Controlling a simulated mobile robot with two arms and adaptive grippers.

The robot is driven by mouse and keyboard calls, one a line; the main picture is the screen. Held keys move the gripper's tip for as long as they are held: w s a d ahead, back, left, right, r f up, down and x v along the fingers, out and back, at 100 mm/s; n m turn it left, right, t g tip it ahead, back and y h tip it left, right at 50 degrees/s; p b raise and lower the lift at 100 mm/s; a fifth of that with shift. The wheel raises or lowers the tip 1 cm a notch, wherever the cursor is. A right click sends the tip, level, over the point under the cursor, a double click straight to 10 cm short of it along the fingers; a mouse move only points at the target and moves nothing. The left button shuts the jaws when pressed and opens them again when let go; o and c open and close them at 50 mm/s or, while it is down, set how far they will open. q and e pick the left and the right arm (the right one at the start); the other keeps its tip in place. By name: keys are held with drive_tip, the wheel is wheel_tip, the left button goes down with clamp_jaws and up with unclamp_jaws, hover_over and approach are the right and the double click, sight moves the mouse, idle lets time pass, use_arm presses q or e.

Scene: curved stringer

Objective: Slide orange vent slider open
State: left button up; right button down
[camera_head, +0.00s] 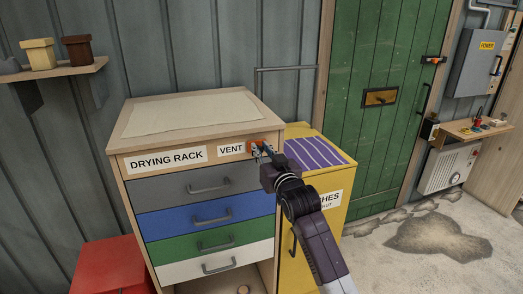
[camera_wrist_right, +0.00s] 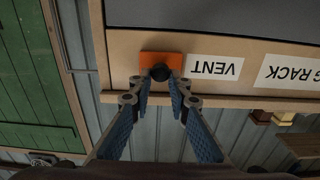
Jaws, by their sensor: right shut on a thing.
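The orange vent slider (camera_head: 254,146) sits on the top front rail of the drying rack (camera_head: 122,165), just right of the VENT label (camera_head: 231,149). In the right wrist view the slider (camera_wrist_right: 150,62) is an orange plate with a dark round knob (camera_wrist_right: 160,72). My right gripper (camera_head: 262,152) is at the slider, and in the wrist view its two fingertips (camera_wrist_right: 160,84) are closed in on either side of the knob. The fingers partly cover the slider in the head view. My left gripper is in neither view.
Grey, blue, green and white drawers with handles (camera_head: 210,188) lie below the rail. A yellow cabinet (camera_head: 285,250) stands close on the right, under my right arm. A red box (camera_head: 105,265) is at lower left. A green door (camera_head: 375,100) stands behind.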

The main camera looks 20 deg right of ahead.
drive_tip(key=d, duration=0.5)
drive_tip(key=shift+w+p, duration=0.1)
drive_tip(key=shift+p, duration=0.2)
drive_tip(key=shift+a, duration=0.1)
drive_tip(key=c, duration=1.8)
unclamp_jaws()
drive_tip(key=shift+d, duration=0.2)
drive_tip(key=shift+s+a, duration=0.15)
drive_tip(key=shift+s, duration=0.2)
drive_tip(key=s, duration=1.1)
drive_tip(key=shift+s+d, duration=0.15)
drive_tip(key=shift+d, duration=0.15)
